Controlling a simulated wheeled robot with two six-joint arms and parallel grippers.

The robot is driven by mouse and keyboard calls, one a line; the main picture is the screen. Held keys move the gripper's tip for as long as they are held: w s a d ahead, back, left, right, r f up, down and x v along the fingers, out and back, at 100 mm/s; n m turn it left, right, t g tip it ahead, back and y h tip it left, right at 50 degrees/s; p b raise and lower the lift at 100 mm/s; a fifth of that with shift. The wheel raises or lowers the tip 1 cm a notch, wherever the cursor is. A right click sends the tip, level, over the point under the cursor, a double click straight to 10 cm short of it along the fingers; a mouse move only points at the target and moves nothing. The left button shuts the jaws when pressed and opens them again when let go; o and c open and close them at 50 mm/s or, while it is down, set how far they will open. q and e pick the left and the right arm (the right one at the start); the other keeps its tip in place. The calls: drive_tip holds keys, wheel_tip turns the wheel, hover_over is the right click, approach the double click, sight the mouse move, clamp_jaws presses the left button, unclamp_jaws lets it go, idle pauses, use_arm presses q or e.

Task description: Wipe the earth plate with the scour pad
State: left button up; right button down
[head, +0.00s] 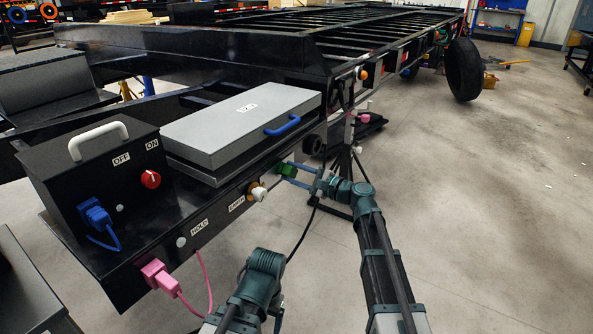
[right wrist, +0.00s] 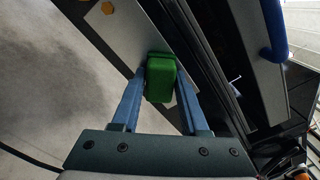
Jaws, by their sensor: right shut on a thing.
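My right gripper (head: 289,173) is shut on the green scour pad (head: 284,169) beside the trailer's side beam. In the right wrist view, the pad (right wrist: 161,78) sits between the two blue fingers of the gripper (right wrist: 160,85). The bare grey metal plate (right wrist: 125,36), which looks like the earth plate, lies behind the pad. An orange hex bolt (right wrist: 107,8) is on it. The pad overlaps the plate in the picture; I cannot tell whether they touch. Part of my left arm shows at the bottom of the head view, but its gripper does not.
A grey lidded box (head: 215,125) with a blue handle (head: 282,126) lies on the trailer frame. A black switch box (head: 90,185) stands left of it. A pink plug (head: 158,274) and a white-tipped knob (head: 258,192) stick out of the side beam. Open floor lies to the right.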

sight(266, 181)
drive_tip(key=shift+s+a, duration=0.35)
drive_tip(key=shift+a, duration=0.05)
drive_tip(key=shift+s+a, duration=0.5)
drive_tip(key=shift+s, duration=0.25)
drive_tip(key=shift+s+a, duration=0.5)
drive_tip(key=shift+s, duration=0.2)
drive_tip(key=shift+s+a, duration=0.1)
drive_tip(key=shift+s, duration=0.05)
drive_tip(key=shift+s+a, duration=0.4)
drive_tip(key=shift+s, duration=0.25)
drive_tip(key=shift+s+a, duration=0.4)
drive_tip(key=shift+s, duration=0.25)
drive_tip(key=shift+d, duration=0.15)
drive_tip(key=shift+v, duration=2.95)
